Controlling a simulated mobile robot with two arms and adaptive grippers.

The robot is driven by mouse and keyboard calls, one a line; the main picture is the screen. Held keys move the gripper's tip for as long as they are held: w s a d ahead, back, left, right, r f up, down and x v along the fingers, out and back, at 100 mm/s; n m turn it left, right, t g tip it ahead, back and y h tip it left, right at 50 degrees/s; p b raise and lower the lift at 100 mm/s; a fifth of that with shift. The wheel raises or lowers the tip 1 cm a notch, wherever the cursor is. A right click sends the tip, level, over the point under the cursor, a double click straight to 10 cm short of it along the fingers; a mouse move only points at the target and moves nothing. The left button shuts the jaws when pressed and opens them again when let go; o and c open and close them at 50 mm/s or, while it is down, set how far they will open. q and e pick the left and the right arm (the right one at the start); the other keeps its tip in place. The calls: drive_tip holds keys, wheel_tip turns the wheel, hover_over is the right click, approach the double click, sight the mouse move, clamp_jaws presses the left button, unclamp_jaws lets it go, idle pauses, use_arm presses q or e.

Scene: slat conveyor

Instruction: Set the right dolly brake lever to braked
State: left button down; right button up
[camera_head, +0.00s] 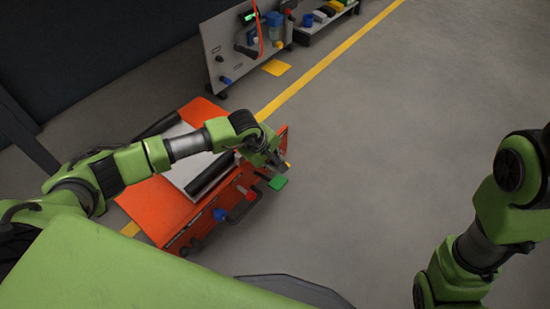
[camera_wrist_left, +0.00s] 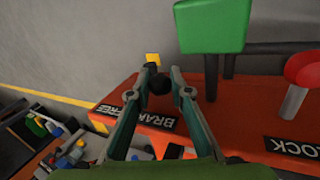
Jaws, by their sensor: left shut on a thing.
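The orange dolly (camera_head: 160,205) stands at the middle left, and my left arm reaches over it. My left gripper (camera_head: 277,165) is at its right end. In the left wrist view my left gripper (camera_wrist_left: 159,78) is shut on a dark round part, taken as the brake lever (camera_wrist_left: 158,83). A small yellow piece (camera_wrist_left: 152,59) shows just beyond the fingertips; I cannot tell if it belongs to the lever. A label with FREE and BRAKE (camera_wrist_left: 145,116) lies below the fingers, partly covered by them. The lever's exact setting is unclear. My right gripper is out of view.
Beside the held part are a green handle (camera_wrist_left: 213,27) and a red knob (camera_wrist_left: 305,68) near a LOCK label (camera_wrist_left: 292,148). A blue knob (camera_head: 220,214) is on the dolly's front side. A grey panel cart (camera_head: 240,50) stands behind. Floor to the right is clear.

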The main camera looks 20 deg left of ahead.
use_arm(q)
drive_tip(key=shift+s+a+f, duration=0.1)
drive_tip(key=c, duration=1.8)
unclamp_jaws()
drive_tip(key=v, duration=1.2)
